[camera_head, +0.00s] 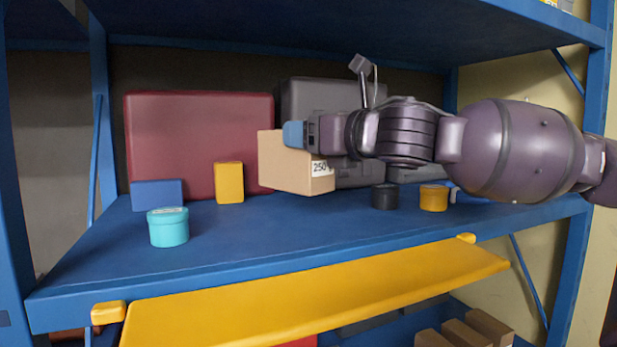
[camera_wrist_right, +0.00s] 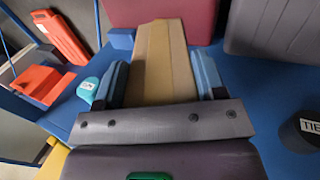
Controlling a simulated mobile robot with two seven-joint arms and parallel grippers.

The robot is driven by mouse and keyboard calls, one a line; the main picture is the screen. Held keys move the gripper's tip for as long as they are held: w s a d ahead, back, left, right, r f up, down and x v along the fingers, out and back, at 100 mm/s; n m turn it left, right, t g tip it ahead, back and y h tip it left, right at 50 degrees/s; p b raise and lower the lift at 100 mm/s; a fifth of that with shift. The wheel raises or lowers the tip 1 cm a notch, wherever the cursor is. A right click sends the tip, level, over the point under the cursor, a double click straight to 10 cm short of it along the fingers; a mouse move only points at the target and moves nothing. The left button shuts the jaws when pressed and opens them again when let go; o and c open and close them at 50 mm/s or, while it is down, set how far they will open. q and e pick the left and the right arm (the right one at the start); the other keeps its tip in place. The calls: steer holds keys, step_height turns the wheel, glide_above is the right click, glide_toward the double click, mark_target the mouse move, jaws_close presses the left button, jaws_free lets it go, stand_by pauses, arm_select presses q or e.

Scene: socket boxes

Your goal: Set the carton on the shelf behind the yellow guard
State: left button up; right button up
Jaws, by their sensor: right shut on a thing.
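The tan carton (camera_head: 285,165) with a white "250" label is at the middle of the blue shelf (camera_head: 300,230), behind the yellow guard (camera_head: 320,300). My right gripper (camera_head: 294,134) is shut on it from the upper right. In the right wrist view, the carton (camera_wrist_right: 160,60) sits between the two blue fingers of the gripper (camera_wrist_right: 160,83). I cannot tell whether the carton's underside touches the shelf or is slightly above it. The guard hangs along the shelf's front edge, folded outward and down. My left gripper is not in view.
A maroon case (camera_head: 180,135) and a dark grey case (camera_head: 310,98) stand at the back. A yellow box (camera_head: 229,183), blue box (camera_head: 157,194) and teal jar (camera_head: 168,228) are left; black (camera_head: 385,196) and yellow jars (camera_head: 434,197) are right. The front middle is clear.

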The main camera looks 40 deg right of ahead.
mark_target(323, 174)
steer(key=shift+w+f+b, duration=0.1)
steer(key=shift+f+b, duration=0.8)
steer(key=shift+f, duration=2)
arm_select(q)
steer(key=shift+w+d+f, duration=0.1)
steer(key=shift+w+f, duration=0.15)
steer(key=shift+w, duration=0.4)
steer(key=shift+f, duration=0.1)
arm_select(e)
steer(key=shift+f, duration=0.15)
steer(key=o, duration=1.1)
steer(key=shift+c, duration=0.2)
